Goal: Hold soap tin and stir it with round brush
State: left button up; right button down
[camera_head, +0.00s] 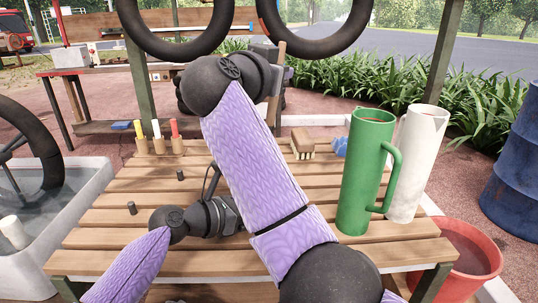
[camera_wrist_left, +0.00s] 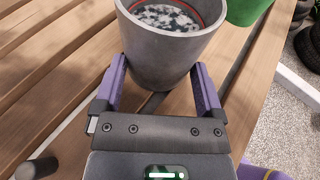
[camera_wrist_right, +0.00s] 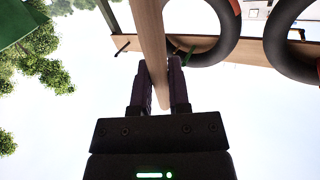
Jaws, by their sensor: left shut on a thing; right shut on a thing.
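A grey soap tin (camera_wrist_left: 168,50) with a red inner ring and foamy dark liquid (camera_wrist_left: 165,18) shows in the left wrist view. My left gripper (camera_wrist_left: 160,85) is shut on its sides, low over the slatted table. In the head view my left gripper is partly visible (camera_head: 228,215), and my right arm hides the tin. My right gripper (camera_wrist_right: 160,85) is shut on a long wooden handle (camera_wrist_right: 151,35), apparently the round brush's. The handle also shows upright in the head view (camera_head: 278,75). The brush head is hidden, so I cannot tell whether it touches the tin.
A green jug (camera_head: 365,175) and a white jug (camera_head: 415,165) stand at the table's right. A scrubbing brush (camera_head: 302,143) and blue sponge (camera_head: 339,146) lie behind. Several coloured sticks (camera_head: 157,130) stand at the back left. Tyres (camera_head: 318,25) hang above. A red bucket (camera_head: 465,250) is right.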

pick_arm(q)
jog(key=o, duration=0.6)
jog(key=shift+a, duration=0.1)
